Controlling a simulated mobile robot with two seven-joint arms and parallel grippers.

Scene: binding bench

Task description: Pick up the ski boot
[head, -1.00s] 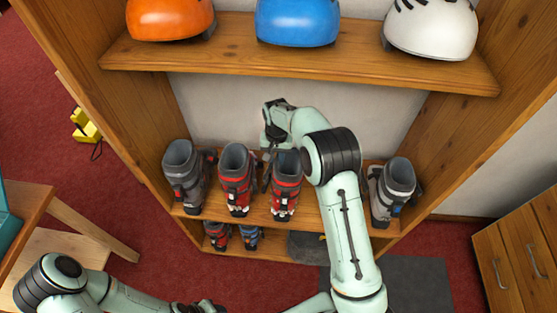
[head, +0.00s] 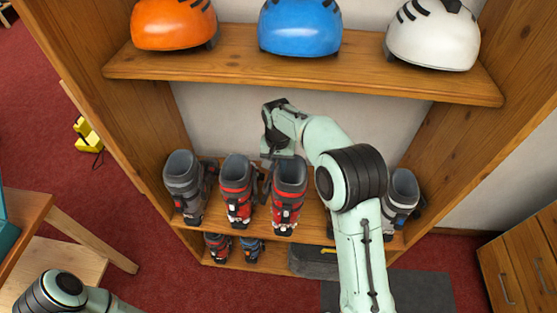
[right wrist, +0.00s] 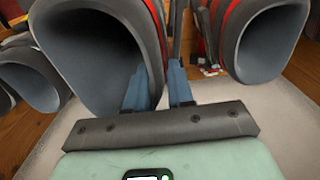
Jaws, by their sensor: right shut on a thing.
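Several ski boots stand in a row on the shelf. The red and grey boot (head: 288,192) is third from the left in the head view. My right gripper (head: 272,165) reaches down behind the row and is shut on the left side of that boot's cuff. In the right wrist view the gripper (right wrist: 160,85) has one finger inside the grey opening of this boot (right wrist: 85,55) and the other outside. The boot looks upright; whether its sole touches the shelf is unclear. My left gripper is out of view.
Another red boot (head: 237,190) stands close on the left, then a grey boot (head: 184,187). A white-grey boot (head: 402,200) is partly behind my right arm. The helmet shelf (head: 300,68) is above. Smaller boots (head: 250,250) sit below.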

